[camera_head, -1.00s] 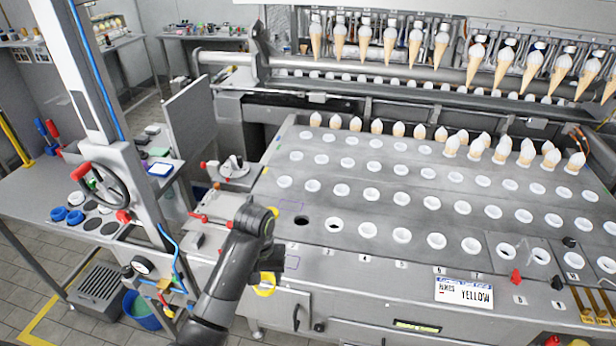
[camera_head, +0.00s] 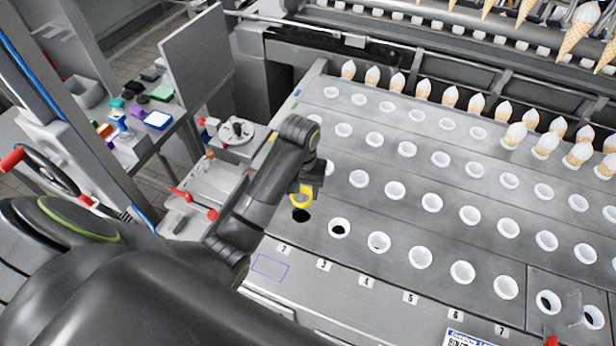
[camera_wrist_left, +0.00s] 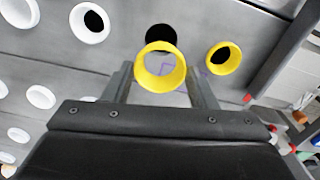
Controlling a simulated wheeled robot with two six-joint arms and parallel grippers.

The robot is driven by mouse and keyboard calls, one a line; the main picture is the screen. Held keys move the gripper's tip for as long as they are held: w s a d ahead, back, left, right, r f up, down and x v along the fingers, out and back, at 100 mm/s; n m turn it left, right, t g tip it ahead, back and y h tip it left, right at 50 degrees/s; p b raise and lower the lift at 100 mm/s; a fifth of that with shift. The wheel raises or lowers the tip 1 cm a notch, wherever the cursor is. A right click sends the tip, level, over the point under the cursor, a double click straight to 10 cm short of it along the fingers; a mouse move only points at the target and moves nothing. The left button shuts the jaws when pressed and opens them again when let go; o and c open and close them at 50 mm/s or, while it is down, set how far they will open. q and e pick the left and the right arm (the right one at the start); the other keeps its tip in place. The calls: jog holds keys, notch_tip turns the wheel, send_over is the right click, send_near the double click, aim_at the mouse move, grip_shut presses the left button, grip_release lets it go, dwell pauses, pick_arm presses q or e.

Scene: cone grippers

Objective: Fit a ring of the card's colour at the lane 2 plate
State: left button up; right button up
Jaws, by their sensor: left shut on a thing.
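My left gripper (camera_head: 312,178) is shut on a yellow ring (camera_head: 299,201), held near the empty dark hole (camera_head: 301,216) of the lane 2 plate, just above the label 2 (camera_head: 284,248). In the left wrist view the held yellow ring (camera_wrist_left: 160,82) sits between the two fingers, with the dark hole (camera_wrist_left: 161,37) just beyond it. Its exact height over the plate cannot be told. A second yellow ring (camera_wrist_left: 223,57) lies to the right of the hole in that view. The card (camera_head: 468,338) is cut off at the bottom edge. My right gripper is not in view.
White rings line the neighbouring holes, such as the lane 3 one (camera_head: 339,228). Filled cones (camera_head: 422,88) stand in the back row. A valve fitting (camera_head: 235,131) and red-knobbed levers (camera_head: 190,200) stand left of the plates.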

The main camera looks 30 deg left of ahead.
pick_arm(q)
jog(key=f, duration=0.2)
jog(key=f+b, duration=0.2)
jog(key=f, duration=0.1)
jog(key=shift+s+f, duration=0.3)
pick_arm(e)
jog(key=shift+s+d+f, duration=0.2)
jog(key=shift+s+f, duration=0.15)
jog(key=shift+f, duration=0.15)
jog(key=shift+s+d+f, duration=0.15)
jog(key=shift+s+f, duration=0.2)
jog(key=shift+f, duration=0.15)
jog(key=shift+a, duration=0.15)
pick_arm(q)
jog(key=shift+r, duration=0.1)
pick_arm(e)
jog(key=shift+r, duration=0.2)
pick_arm(q)
jog(key=shift+p, duration=0.55)
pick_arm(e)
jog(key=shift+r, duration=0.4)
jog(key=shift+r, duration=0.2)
pick_arm(q)
jog(key=shift+p, duration=0.5)
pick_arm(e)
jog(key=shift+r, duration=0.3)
